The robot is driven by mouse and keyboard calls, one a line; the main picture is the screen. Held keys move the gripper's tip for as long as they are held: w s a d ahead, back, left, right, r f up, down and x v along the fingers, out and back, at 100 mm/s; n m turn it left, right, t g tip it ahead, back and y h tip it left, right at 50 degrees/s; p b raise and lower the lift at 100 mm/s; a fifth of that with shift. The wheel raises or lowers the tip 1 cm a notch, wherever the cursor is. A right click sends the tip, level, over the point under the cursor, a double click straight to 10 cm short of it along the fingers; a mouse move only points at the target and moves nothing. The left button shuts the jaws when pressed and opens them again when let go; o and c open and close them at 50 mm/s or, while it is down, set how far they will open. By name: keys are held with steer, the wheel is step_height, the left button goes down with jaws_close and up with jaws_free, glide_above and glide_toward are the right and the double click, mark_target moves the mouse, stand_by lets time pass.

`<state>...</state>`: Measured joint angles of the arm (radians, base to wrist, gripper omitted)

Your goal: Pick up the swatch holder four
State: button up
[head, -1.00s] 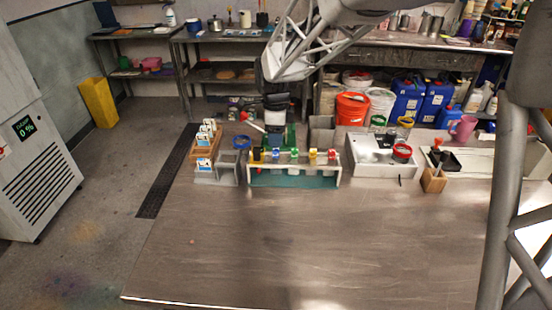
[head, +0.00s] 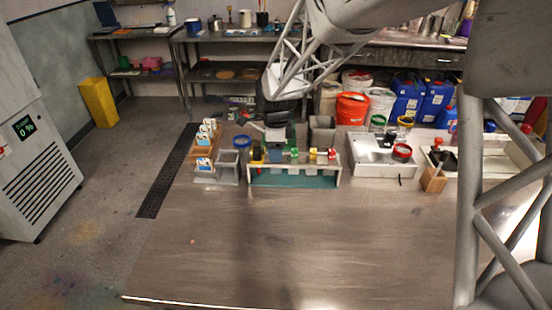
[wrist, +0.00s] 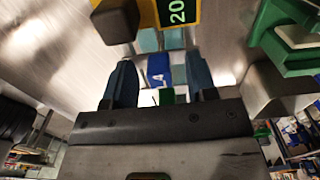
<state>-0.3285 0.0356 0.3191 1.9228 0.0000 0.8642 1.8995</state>
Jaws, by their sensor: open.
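A rack (head: 253,178) with a teal base stands on the bench in the head view. It carries small coloured holders along its top, among them a green one (head: 294,154), a yellow one (head: 313,153) and a red one (head: 331,154). Which is number four I cannot read in the head view. My gripper (head: 274,145) is above the rack's left part. In the wrist view its fingers (wrist: 160,82) are open, one on each side of a blue piece (wrist: 158,68) with a white mark, probably a swatch holder. A small green block (wrist: 167,96) shows nearer the palm. Contact cannot be told.
A yellow-framed display (wrist: 178,12) reading 20 is close to the fingers. A wooden card stand (head: 193,158) is left of the rack; a grey container (head: 321,132) stands behind it. A white box (head: 370,160) is to the right. The front bench (head: 300,240) is clear.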

stand_by(0.6)
jaws_close()
